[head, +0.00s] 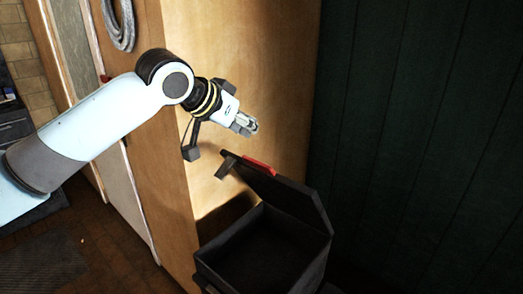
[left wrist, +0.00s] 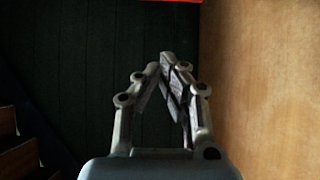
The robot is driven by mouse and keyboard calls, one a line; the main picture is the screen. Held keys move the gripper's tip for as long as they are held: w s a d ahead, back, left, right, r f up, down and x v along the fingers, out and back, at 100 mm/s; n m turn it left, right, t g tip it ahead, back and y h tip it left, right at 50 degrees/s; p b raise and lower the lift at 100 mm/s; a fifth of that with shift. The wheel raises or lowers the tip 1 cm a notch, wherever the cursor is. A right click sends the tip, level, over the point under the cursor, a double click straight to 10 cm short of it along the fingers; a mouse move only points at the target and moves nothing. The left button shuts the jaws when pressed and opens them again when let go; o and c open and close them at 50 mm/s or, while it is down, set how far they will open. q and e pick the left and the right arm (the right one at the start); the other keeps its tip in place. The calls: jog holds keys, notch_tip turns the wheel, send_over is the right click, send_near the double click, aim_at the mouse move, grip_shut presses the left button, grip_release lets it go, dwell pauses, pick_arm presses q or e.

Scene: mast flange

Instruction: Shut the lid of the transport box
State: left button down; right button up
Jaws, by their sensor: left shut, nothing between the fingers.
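The dark transport box (head: 213,262) stands at the lower middle of the head view, and its inside is visible from above. Its lid (head: 290,200) is open and stands tilted up over the box. A red strip (head: 259,167) sits on the lid's upper edge. It looks like the red band at the top of the left wrist view (left wrist: 165,1). My left gripper (head: 252,126) is shut and empty, above the lid's raised edge and apart from it. Its closed fingers (left wrist: 168,62) show in the left wrist view. My right gripper is out of view.
A wooden panel (head: 250,60) rises behind the gripper and the box. A dark green planked wall (head: 420,130) fills the right side. A coiled grey hose (head: 119,25) hangs at the upper left. Brown floor (head: 110,240) shows at the lower left.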

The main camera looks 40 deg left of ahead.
pick_arm(q)
jog(key=w+f+p, duration=0.1)
jog(key=f, duration=0.1)
jog(key=w+f, duration=0.2)
jog(key=f, duration=0.1)
jog(key=w+f+p, duration=0.1)
jog(key=f, duration=0.1)
jog(key=shift+w+d+f+p, duration=0.1)
jog(key=shift+w+f+p, duration=0.2)
jog(key=shift+w+p, duration=0.1)
jog(key=shift+s+f, duration=0.1)
jog(key=shift+s, duration=0.1)
jog(key=shift+w+f, duration=0.1)
